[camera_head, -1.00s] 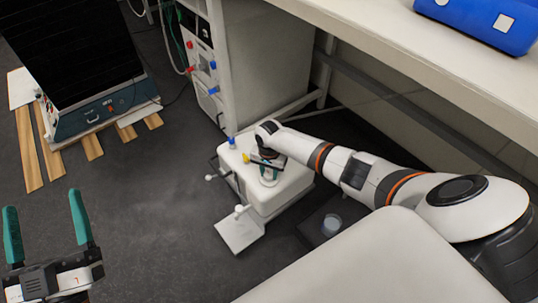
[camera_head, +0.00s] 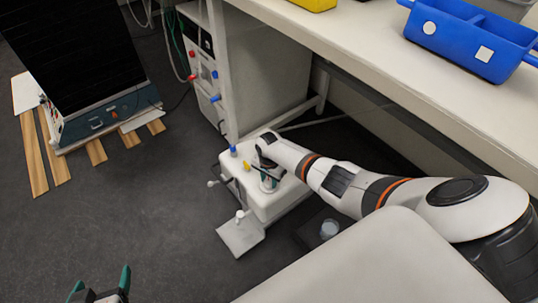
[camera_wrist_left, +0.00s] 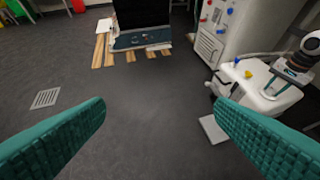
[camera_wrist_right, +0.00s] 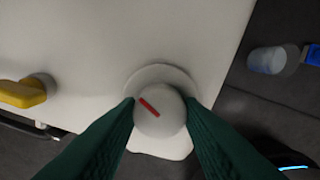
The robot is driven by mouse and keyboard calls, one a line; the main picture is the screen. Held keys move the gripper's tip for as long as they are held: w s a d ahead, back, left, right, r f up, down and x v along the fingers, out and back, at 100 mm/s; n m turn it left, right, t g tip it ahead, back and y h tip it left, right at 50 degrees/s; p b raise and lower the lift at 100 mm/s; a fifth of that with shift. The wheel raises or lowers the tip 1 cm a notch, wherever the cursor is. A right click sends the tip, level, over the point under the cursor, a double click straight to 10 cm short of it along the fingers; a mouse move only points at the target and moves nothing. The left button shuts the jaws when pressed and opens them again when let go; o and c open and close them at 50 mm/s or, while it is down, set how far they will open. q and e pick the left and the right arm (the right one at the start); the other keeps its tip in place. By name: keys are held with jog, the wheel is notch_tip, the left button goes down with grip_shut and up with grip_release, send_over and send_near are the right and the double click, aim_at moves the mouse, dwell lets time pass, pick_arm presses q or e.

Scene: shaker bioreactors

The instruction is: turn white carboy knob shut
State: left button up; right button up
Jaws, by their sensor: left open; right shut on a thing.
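The white carboy knob (camera_wrist_right: 160,110) is round with a red mark that slants down to the right. It stands on the white carboy top (camera_wrist_right: 130,35), which also shows in the head view (camera_head: 268,205). My right gripper (camera_wrist_right: 160,118) is shut on the knob, one green finger on each side. In the head view my right gripper (camera_head: 268,184) is at the carboy top, and the knob is mostly hidden there. My left gripper (camera_head: 101,287) is open and empty over the floor at the lower left. Its spread green fingers show in the left wrist view (camera_wrist_left: 160,125).
A yellow knob (camera_wrist_right: 22,93) and a blue knob (camera_head: 233,151) are also on the carboy. A white cabinet (camera_head: 265,65) stands behind it, under a bench (camera_head: 390,65) with a blue tray (camera_head: 470,40). A clear container (camera_wrist_right: 266,60) stands beside the carboy.

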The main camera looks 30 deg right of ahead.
jog(key=m+p, duration=0.2)
jog(key=m, duration=0.3)
jog(key=shift+m+p, duration=0.3)
jog(key=shift+m, duration=0.1)
jog(key=m, duration=0.2)
jog(key=shift+m, duration=0.4)
pick_arm(q)
jog(key=s+a+f+g+y, duration=0.1)
jog(key=s+g, duration=0.2)
jog(key=s, duration=0.2)
jog(key=s+a+f+g, duration=0.2)
jog(key=s+g, duration=0.2)
jog(key=s, duration=0.1)
jog(key=shift+s+a+f+y+p, duration=0.25)
jog(key=shift+s+f+y+p, duration=0.05)
jog(key=shift+y+p, duration=0.1)
pick_arm(e)
jog(key=shift+m, duration=1.9)
jog(key=o, duration=1)
